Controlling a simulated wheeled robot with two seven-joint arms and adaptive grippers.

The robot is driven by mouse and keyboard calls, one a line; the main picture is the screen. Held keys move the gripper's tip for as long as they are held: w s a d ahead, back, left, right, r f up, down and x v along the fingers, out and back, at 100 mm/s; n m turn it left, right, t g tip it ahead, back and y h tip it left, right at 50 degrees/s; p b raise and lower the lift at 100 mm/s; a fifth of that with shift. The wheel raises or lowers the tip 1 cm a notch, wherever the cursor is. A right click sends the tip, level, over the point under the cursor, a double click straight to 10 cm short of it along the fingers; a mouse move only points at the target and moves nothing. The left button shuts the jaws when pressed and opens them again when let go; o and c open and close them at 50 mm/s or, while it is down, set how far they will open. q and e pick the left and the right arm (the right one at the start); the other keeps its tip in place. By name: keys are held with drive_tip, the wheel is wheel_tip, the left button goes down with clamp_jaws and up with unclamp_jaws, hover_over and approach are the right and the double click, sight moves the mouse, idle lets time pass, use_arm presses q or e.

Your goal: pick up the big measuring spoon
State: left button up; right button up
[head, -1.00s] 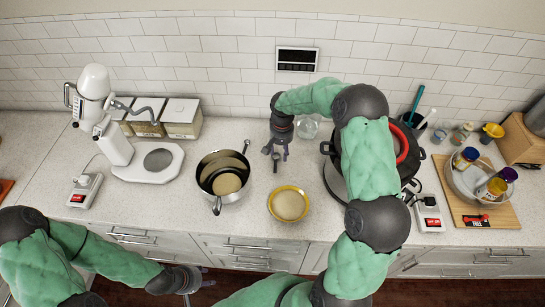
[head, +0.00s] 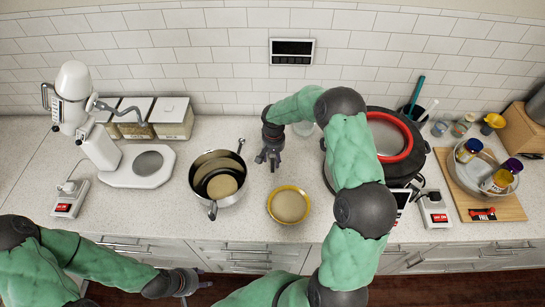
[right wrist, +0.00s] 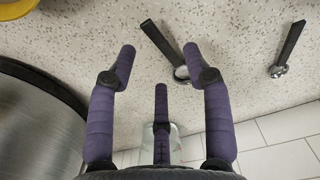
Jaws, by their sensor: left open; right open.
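The big measuring spoon (right wrist: 161,42), with a wide dark handle and a metal bowl, lies on the speckled counter in the right wrist view. Its bowl is partly covered by a finger. My right gripper (right wrist: 162,52) is open, its fingertips on both sides of the spoon. I cannot tell its exact height above the counter. In the head view my right gripper (head: 268,160) hides most of this spoon. A thinner spoon (right wrist: 287,48) lies apart to the right; in the head view it is beside the pot (head: 240,145). My left gripper (head: 190,284) is open and empty before the drawers.
A pot with a pan inside (head: 217,178) stands left of my right gripper. A yellow-rimmed bowl (head: 289,205) is in front of it. A big dark cooker (head: 410,165) stands to the right, partly behind my arm. A clear glass jar (right wrist: 160,140) is near the wall.

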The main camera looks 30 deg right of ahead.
sight(273, 162)
wheel_tip(273, 162, down, 5)
drive_tip(key=shift+s+r, duration=0.1)
drive_tip(key=shift+s, duration=0.05)
drive_tip(key=shift+c, duration=0.2)
clamp_jaws()
